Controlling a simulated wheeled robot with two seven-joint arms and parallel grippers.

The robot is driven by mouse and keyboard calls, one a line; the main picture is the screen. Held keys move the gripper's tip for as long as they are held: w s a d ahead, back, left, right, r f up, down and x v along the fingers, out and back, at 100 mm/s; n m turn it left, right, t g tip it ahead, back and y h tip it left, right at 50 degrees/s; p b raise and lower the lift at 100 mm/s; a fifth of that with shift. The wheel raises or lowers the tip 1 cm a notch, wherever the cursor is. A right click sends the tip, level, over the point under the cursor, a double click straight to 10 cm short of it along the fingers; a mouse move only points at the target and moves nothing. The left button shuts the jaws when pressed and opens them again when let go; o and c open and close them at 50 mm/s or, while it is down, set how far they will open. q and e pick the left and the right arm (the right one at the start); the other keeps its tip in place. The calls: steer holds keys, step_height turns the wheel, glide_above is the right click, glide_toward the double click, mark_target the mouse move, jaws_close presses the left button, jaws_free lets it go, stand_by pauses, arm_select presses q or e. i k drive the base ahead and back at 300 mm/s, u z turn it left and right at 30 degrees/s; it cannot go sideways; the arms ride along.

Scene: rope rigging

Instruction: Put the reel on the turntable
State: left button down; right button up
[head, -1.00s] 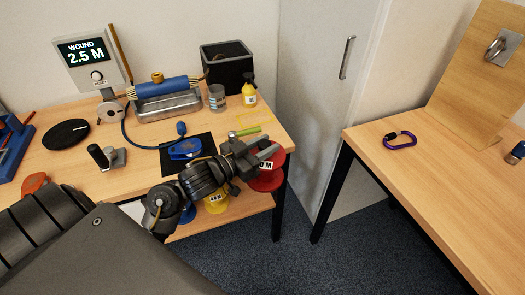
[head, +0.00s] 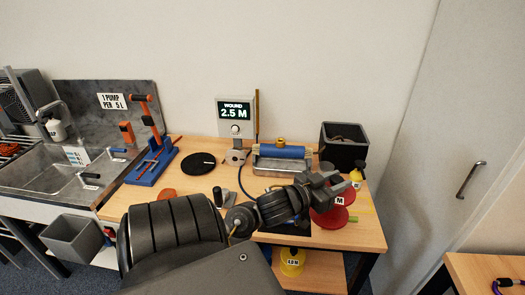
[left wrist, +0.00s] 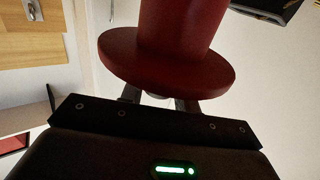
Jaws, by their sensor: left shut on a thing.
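The red reel (head: 329,219) has a white label, partly hidden, ending in "M". My left gripper (head: 328,184) is shut on it and holds it in front of the right part of the wooden table. In the left wrist view the red reel (left wrist: 165,65) fills the top middle, its flange just beyond the fingers. The turntable, a flat black disc (head: 202,163) with a white mark, lies on the table to the left of the gripper, well apart from the reel, and looks empty. My right gripper is out of view.
A blue stand with an orange handle (head: 152,160) is left of the disc. A display reading 2.5 M (head: 235,112), a metal tray with a blue roller (head: 281,153) and a black box (head: 343,148) stand behind. A yellow reel (head: 292,263) is on the lower shelf.

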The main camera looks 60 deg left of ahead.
mark_target(198, 162)
steer(key=k, duration=0.55)
steer(key=u, duration=0.85)
steer(key=i, duration=1.15)
steer(key=u, duration=0.8)
steer(key=i, duration=0.5)
steer(key=u, duration=0.15)
